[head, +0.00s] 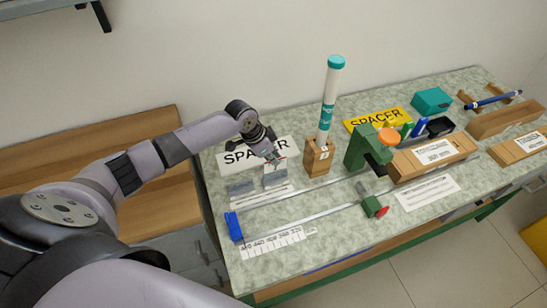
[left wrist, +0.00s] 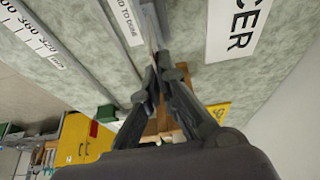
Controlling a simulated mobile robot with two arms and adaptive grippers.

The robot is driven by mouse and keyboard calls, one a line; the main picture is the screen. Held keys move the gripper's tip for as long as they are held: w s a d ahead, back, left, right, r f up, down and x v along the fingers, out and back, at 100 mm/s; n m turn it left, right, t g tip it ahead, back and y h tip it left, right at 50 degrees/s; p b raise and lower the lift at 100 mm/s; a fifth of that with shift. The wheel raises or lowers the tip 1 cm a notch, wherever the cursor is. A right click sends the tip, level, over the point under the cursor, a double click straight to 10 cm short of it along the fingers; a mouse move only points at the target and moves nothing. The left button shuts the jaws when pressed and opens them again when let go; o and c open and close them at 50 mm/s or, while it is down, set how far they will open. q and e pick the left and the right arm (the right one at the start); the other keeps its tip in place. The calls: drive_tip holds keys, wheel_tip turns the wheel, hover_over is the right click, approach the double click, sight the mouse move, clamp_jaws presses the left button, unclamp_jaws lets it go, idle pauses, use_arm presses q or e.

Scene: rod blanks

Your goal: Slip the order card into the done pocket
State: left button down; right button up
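My left gripper (head: 273,157) is above the back left of the bench, over two small grey pockets. Its fingers are closed together in the left wrist view (left wrist: 155,65), on a thin pale card seen nearly edge-on (left wrist: 152,28). I take this to be the order card; a little of it shows in the head view (head: 281,161). The right grey pocket (head: 275,179) is just below the gripper and the left one (head: 240,188) is beside it. A label strip (left wrist: 125,20) ends in "TO DONE". Which pocket it marks is unclear. My right gripper is out of view.
A white SPACER sign (head: 240,157) lies behind the pockets. A white tube with teal caps (head: 329,100) stands in a wooden block (head: 318,160) to the right.

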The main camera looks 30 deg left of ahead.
sight(276, 170)
use_arm(q)
drive_tip(key=shift+p, duration=0.3)
drive_tip(key=shift+f+b, duration=1.3)
drive_tip(key=shift+f, duration=0.85)
drive_tip(key=c, duration=2.3)
unclamp_jaws()
drive_tip(key=o, duration=0.6)
drive_tip(key=shift+a+r, duration=0.1)
drive_tip(key=shift+r, duration=0.2)
drive_tip(key=v, duration=1.1)
drive_tip(key=shift+s+a+r, duration=0.15)
drive_tip(key=shift+r, duration=0.05)
